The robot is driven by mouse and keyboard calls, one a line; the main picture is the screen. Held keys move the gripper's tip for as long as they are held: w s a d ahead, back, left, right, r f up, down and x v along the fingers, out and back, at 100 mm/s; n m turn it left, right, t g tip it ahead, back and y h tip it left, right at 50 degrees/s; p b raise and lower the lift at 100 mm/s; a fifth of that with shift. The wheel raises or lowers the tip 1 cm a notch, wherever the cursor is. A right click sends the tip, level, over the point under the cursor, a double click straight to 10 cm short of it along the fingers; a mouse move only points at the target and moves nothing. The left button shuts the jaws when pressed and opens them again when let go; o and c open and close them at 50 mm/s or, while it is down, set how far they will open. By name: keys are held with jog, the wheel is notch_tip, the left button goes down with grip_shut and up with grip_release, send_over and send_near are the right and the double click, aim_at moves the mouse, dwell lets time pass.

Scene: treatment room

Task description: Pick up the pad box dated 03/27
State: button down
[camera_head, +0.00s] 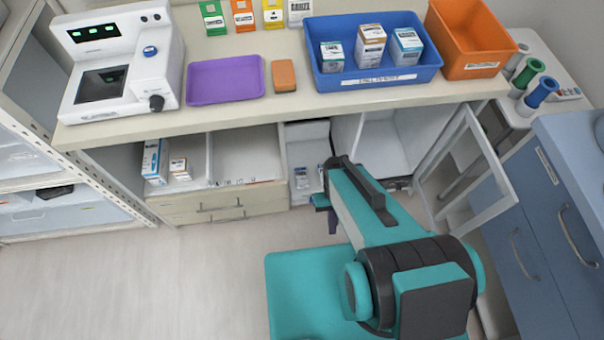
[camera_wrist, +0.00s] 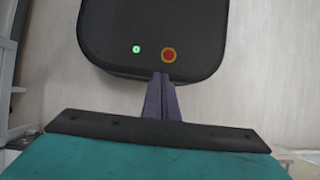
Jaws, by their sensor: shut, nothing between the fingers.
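Several small boxes that could be pad boxes are in the head view, but their dates are too small to read. A green-and-white box (camera_head: 332,57), a brown-and-white box (camera_head: 370,45) and a blue-and-white box (camera_head: 406,46) stand in the blue tray (camera_head: 378,79) on the counter. A blue-and-white box (camera_head: 152,161) and a smaller box (camera_head: 180,168) stand on the lower left shelf. More small boxes (camera_head: 302,177) stand in the middle compartment, partly hidden by my arm. My gripper (camera_wrist: 162,78) is shut and empty, pointing down below counter height. It is apart from all the boxes.
A cabinet door (camera_head: 477,170) stands open right of my arm. The counter holds a white device (camera_head: 118,62), a purple tray (camera_head: 226,80), a brown block (camera_head: 284,75) and an orange bin (camera_head: 468,40). Blue drawers (camera_head: 520,240) stand at right. The floor at left (camera_head: 130,290) is clear.

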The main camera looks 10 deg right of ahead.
notch_tip(320, 180, up, 9)
jog(key=s+d+p, duration=0.1)
jog(key=p, duration=0.8)
jog(key=c, duration=1.8)
grip_release()
jog(key=shift+o, duration=0.2)
